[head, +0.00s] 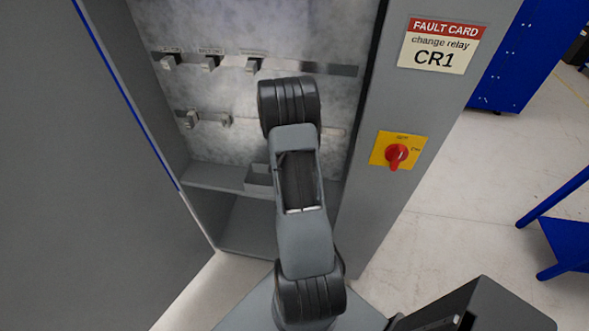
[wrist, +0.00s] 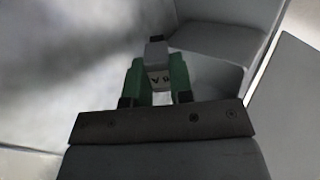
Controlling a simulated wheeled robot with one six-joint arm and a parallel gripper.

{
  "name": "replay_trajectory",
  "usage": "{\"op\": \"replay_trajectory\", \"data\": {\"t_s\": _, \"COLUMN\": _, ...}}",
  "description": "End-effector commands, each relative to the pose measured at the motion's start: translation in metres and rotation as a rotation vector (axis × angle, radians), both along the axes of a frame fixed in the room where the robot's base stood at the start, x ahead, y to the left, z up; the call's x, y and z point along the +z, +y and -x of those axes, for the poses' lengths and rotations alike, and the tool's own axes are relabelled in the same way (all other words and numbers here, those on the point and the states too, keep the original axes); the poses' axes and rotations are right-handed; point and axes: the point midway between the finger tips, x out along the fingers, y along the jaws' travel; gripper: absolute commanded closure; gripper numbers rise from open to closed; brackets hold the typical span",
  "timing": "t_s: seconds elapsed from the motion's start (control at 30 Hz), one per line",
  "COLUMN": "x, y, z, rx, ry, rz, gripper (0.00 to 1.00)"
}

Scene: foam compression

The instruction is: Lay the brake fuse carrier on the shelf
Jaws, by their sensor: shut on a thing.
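In the wrist view my gripper (wrist: 157,85) has its green fingers shut on a small grey block with a dark end, the fuse carrier (wrist: 156,54). In the head view my arm hides the gripper and the carrier. The grey shelf (head: 212,177) runs across the lower part of the open cabinet. Grey ledge-like surfaces (wrist: 210,44) show beyond the carrier in the wrist view; I cannot tell whether the carrier touches any of them.
Two rails carry several small grey carriers (head: 210,62) inside the cabinet. A small grey bin (head: 258,178) stands on the shelf, partly behind my arm. A red switch (head: 396,155) and a fault card (head: 440,45) are on the right cabinet front. The grey door (head: 75,170) stands at left.

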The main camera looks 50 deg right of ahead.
Motion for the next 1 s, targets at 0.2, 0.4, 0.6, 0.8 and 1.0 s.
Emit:
{"op": "replay_trajectory", "data": {"t_s": 0.2, "x": -0.001, "y": -0.015, "z": 0.014, "rx": 0.034, "ry": 0.078, "rz": 0.047, "gripper": 1.0}}
{"op": "replay_trajectory", "data": {"t_s": 0.4, "x": -0.006, "y": -0.017, "z": 0.017, "rx": 0.044, "ry": 0.095, "rz": 0.058, "gripper": 1.0}}
{"op": "replay_trajectory", "data": {"t_s": 0.6, "x": -0.018, "y": -0.017, "z": 0.017, "rx": 0.045, "ry": 0.095, "rz": 0.058, "gripper": 1.0}}
{"op": "replay_trajectory", "data": {"t_s": 0.8, "x": -0.035, "y": -0.017, "z": 0.017, "rx": 0.046, "ry": 0.094, "rz": 0.057, "gripper": 1.0}}
{"op": "replay_trajectory", "data": {"t_s": 1.0, "x": -0.056, "y": -0.017, "z": 0.017, "rx": 0.046, "ry": 0.094, "rz": 0.057, "gripper": 1.0}}
